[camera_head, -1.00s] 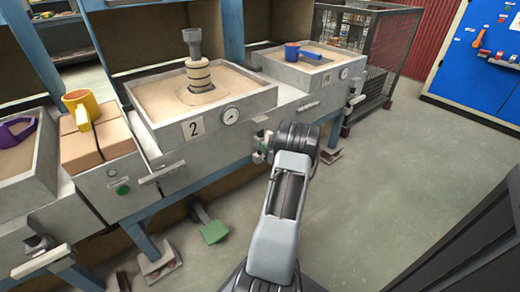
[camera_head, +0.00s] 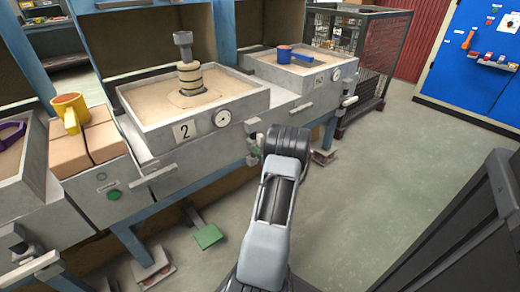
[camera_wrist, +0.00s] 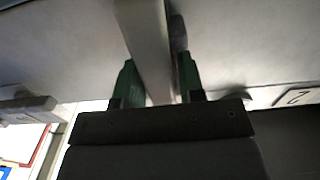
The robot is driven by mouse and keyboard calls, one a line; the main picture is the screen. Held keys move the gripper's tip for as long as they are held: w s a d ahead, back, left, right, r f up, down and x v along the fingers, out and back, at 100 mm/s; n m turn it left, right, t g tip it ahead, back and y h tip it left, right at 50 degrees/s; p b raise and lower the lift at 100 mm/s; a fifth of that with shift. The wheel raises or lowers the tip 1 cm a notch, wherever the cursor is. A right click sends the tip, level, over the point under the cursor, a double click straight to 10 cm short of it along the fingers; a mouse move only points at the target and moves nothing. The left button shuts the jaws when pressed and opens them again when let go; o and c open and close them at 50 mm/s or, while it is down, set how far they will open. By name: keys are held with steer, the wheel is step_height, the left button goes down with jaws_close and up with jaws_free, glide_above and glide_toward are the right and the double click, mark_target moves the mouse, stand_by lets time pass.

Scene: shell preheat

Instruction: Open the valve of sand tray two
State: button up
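Sand tray two (camera_head: 184,131) is a grey box of sand with a "2" plate and a round gauge on its front. A stacked round pattern (camera_head: 190,78) stands in its sand. The valve (camera_head: 252,127) is at the tray's lower right front, partly hidden by my gripper (camera_head: 257,146). In the wrist view, a grey valve handle (camera_wrist: 148,35) runs between the green fingertips of my gripper (camera_wrist: 160,80). Both fingers lie against the bar with no clear gap, so it looks shut on the handle. The "2" plate shows at the right there.
Brick-like blocks (camera_head: 80,150) with a yellow mug (camera_head: 70,108) are to the left. A green pedal (camera_head: 208,236) is on the floor below. Floor (camera_head: 390,160) is clear at right.

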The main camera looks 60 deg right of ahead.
steer(key=shift+o, duration=1.2)
steer(key=shift+s, duration=0.1)
steer(key=p+v, duration=0.4)
steer(key=v, duration=0.9)
steer(key=shift+s, duration=0.4)
steer(key=shift+a, duration=0.1)
